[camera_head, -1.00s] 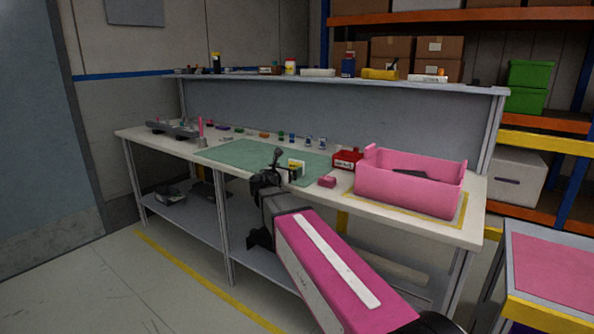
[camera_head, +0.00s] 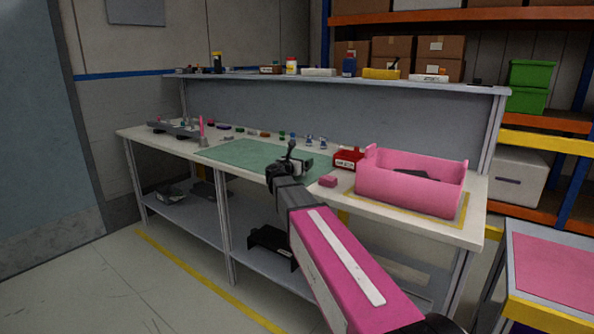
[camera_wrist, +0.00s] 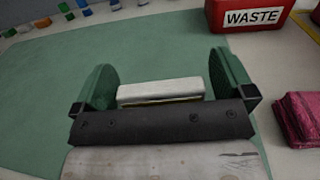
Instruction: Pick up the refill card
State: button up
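The refill card, seemingly the white block with a yellowish lower edge (camera_wrist: 160,91), shows in the wrist view over the green mat (camera_wrist: 45,85). My gripper (camera_wrist: 165,82) has its two green-padded fingers wide apart, one on each side of the block. The dark palm hides the block's near part. In the head view my gripper (camera_head: 300,167) is low over the right part of the mat (camera_head: 245,154) and mostly hides the card.
A red WASTE bin (camera_head: 347,159) stands just beyond to the right, also in the wrist view (camera_wrist: 248,14). A dark pink block (camera_head: 328,182) lies at the right. A large pink bin (camera_head: 410,190) is farther right. Several small coloured items line the bench's back.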

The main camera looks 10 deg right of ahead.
jog(key=c, duration=0.9)
jog(key=shift+o, duration=0.2)
jog(key=shift+r, duration=0.2)
